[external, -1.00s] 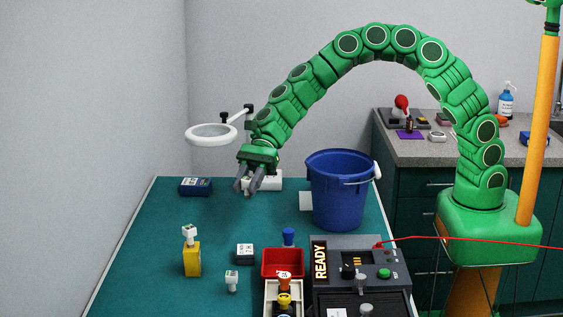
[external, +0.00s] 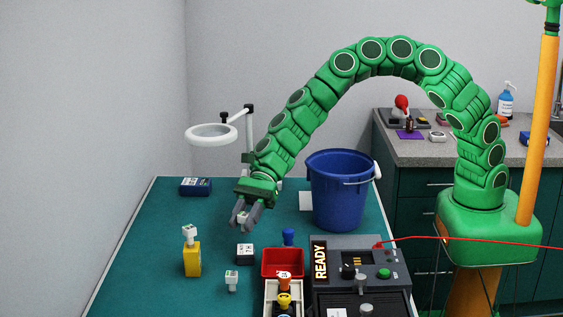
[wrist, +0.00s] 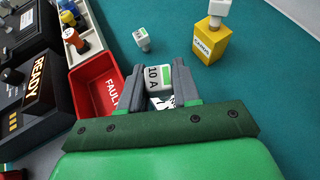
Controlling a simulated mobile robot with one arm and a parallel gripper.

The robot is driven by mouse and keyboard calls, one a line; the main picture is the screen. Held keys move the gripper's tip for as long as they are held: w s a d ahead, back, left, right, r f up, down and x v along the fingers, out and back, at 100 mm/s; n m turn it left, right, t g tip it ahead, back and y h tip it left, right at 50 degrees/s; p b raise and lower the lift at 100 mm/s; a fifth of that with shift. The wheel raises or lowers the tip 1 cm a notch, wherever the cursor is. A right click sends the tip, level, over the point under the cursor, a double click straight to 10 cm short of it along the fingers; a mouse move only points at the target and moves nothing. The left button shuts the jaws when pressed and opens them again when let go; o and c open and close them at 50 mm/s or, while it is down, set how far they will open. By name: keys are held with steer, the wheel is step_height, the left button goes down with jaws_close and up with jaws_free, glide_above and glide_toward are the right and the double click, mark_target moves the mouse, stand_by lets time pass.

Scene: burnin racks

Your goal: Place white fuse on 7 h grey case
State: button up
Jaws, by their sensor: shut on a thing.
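My gripper (external: 243,225) is shut on a white fuse, which shows in the wrist view (wrist: 153,75) with a "10 A" mark and a green patch. The fuse is upright between the fingers, above the table. The 7 h grey case (external: 245,260) is a small dark box with a white printed top. It stands on the table just below and in front of my gripper in the external view, apart from the fuse. In the wrist view a part of its white top (wrist: 162,102) shows below the fuse; the fingers and fuse hide the rest.
Another small white fuse (external: 231,278) stands in front of the case. A yellow block (external: 192,262) with a white piece on top stands at left. A red bin (external: 281,267), a READY machine (external: 350,250) and a blue bucket (external: 335,195) are at right. A dark blue box (external: 195,187) lies behind.

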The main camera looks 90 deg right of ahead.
mark_target(245, 233)
steer(key=shift+f, duration=2.15)
steer(key=shift+f, duration=0.1)
steer(key=o, duration=1)
steer(key=shift+o, duration=0.2)
steer(key=shift+d+r, duration=0.2)
steer(key=shift+r, duration=0.05)
steer(key=v, duration=1.1)
steer(key=shift+s+d, duration=0.2)
steer(key=shift+d, duration=0.05)
steer(key=shift+r, duration=0.1)
